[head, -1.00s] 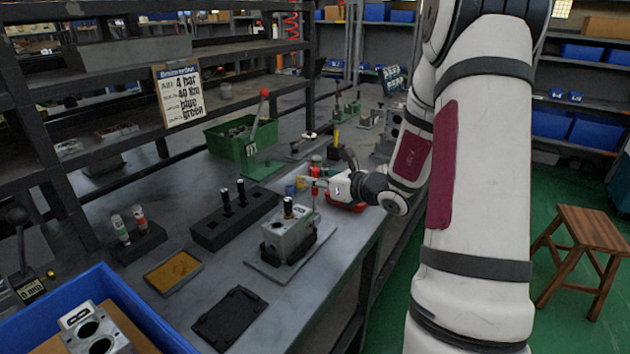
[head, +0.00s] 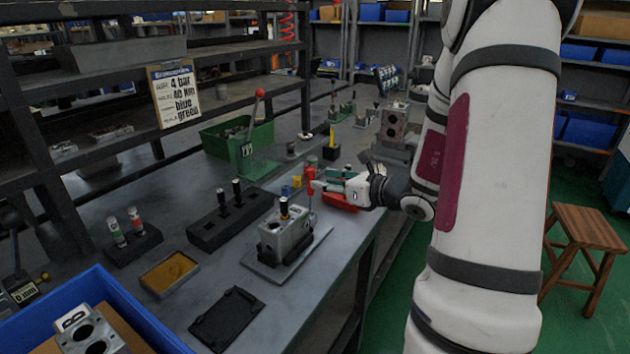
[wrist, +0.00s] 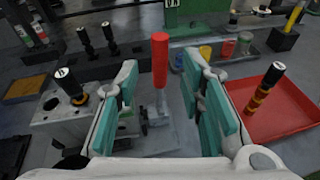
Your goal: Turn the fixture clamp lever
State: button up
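The clamp lever has a red handle (head: 311,178) on a grey metal stem and stands upright beside the valve block. In the wrist view the red handle (wrist: 160,60) rises between my two teal-padded fingers. My gripper (wrist: 158,85) is open, with a gap showing on both sides of the handle. In the head view my gripper (head: 322,186) reaches in from the right at the handle; contact cannot be told there. The grey valve block (head: 285,234) sits on the fixture plate (head: 262,270), with a black-and-gold stem on top. It also shows at left in the wrist view (wrist: 62,122).
A red tray (wrist: 270,105) holding a black-and-gold stem lies right of my gripper. A black rack (head: 205,233) with dark stems is left of the block. A green bin (head: 222,143), yellow tray (head: 168,273) and blue crate (head: 128,300) stand on the bench.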

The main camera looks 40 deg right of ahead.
jog(key=v, duration=0.6)
jog(key=shift+s, duration=0.1)
dwell(0.3)
jog(key=s+a+r+n+g+y+p, duration=0.1)
jog(key=a+r+n+g+y+p, duration=0.35)
jog(key=a+n, duration=0.75)
jog(key=s+a+r+n+g+y, duration=0.1)
jog(key=s+a+r+n+g, duration=0.25)
jog(key=a, duration=0.35)
jog(key=s+a+r+n+g, duration=0.2)
jog(key=s+a+n, duration=0.1)
jog(key=s+a, duration=0.3)
jog(key=s+r+n+h+p, duration=0.3)
jog(key=s+r+n+h, duration=0.1)
jog(key=s+n, duration=0.3)
jog(key=s+r+n+h+p, duration=0.2)
jog(key=s+r+n+h, duration=0.1)
jog(key=s+n, duration=0.4)
jog(key=shift+a+r+n+g+h+p, duration=0.2)
jog(key=shift+r+n+g+h+p, duration=0.25)
jog(key=shift+n, duration=0.7)
jog(key=shift+s, duration=0.1)
